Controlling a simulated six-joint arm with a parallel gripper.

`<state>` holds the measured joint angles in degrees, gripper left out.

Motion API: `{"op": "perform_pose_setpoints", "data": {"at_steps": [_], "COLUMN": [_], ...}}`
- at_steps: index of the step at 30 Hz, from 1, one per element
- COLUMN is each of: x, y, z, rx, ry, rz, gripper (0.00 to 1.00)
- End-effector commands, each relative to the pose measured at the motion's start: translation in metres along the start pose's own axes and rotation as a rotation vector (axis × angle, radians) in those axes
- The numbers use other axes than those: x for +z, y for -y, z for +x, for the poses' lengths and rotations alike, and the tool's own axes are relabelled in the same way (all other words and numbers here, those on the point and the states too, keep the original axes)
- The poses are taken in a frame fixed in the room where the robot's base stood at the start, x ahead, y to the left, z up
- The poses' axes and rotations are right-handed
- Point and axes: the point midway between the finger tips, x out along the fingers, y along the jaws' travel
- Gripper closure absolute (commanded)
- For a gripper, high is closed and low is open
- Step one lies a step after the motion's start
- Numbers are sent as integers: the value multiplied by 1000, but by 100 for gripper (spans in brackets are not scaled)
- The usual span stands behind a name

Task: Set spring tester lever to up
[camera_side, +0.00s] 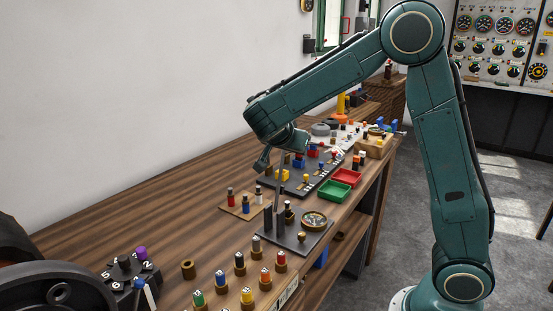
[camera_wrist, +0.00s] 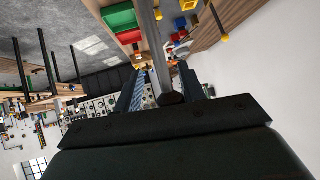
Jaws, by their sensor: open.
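The spring tester (camera_side: 297,240) is a dark base plate with short dark posts and a round brass-rimmed dial (camera_side: 315,219), near the front edge of the bench. Its lever (camera_side: 279,183) is a thin grey rod that stands nearly upright from the posts to my gripper. My gripper (camera_side: 276,158) is above the tester at the lever's upper end. In the wrist view, my gripper (camera_wrist: 160,76) is open, with the grey lever (camera_wrist: 152,45) running between its two fingers. The lever's dark end (camera_wrist: 172,98) is close to the palm. Contact with the fingers cannot be told.
A small board with red and white pegs (camera_side: 241,205) lies left of the tester. Green tray (camera_side: 339,191) and red tray (camera_side: 347,177) lie behind it. Several coloured cylinders (camera_side: 240,265) stand in front. A white wall (camera_side: 110,100) runs behind the bench.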

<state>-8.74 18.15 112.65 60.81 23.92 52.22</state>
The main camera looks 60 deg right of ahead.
Motion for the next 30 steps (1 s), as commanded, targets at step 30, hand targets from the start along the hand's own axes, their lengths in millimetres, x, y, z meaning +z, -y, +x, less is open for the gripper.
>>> {"op": "perform_pose_setpoints", "data": {"at_steps": [30], "x": [-1], "y": [-17], "z": [77], "rx": [-6], "ry": [435], "rz": [88], "gripper": [60]}}
